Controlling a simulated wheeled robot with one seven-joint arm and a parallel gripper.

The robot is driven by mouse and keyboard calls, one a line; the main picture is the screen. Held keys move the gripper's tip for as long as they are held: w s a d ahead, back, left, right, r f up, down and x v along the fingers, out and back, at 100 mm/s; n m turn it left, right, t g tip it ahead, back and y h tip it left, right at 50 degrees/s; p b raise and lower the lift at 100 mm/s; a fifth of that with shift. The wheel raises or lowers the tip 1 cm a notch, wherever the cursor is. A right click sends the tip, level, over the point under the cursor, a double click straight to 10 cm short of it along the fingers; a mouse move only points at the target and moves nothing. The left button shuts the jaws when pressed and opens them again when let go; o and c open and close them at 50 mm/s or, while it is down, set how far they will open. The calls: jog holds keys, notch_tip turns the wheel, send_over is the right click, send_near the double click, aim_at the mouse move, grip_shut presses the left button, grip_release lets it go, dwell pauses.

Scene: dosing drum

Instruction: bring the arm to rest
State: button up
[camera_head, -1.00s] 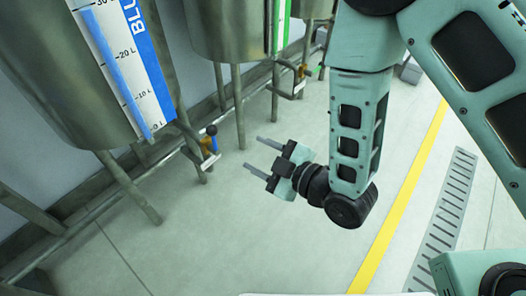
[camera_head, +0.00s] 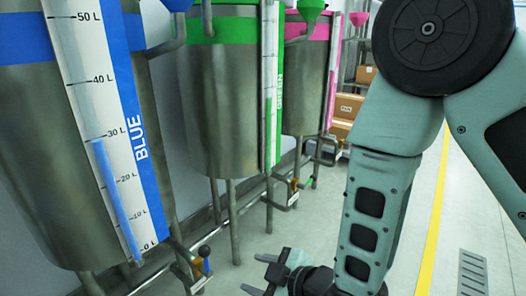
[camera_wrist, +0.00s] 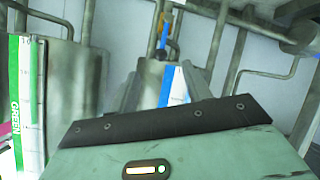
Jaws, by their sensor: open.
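My gripper (camera_head: 262,274) is at the bottom of the head view, low over the floor, in front of the blue drum's valve. Its two fingers are apart and point left, with nothing between them. My arm comes down from the upper right, bent at the elbow.
A green drum (camera_head: 215,110) and a pink drum (camera_head: 305,85) stand farther back along the wall. A green-handled valve (camera_head: 298,185) sits below. Cardboard boxes (camera_head: 345,106) are on a rack behind. The floor by the yellow line (camera_head: 432,235) and drain grate (camera_head: 472,272) is clear.

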jog(key=s+d+r+m+g+h, duration=0.85)
jog(key=s+d+r, duration=0.45)
jog(key=s+d, duration=0.25)
notch_tip(320, 180, up, 38)
jog(key=p, duration=3.8)
jog(key=shift+a+n+t+p, duration=0.25)
jog(key=shift+n+t+p, duration=0.1)
jog(key=shift+h, duration=0.25)
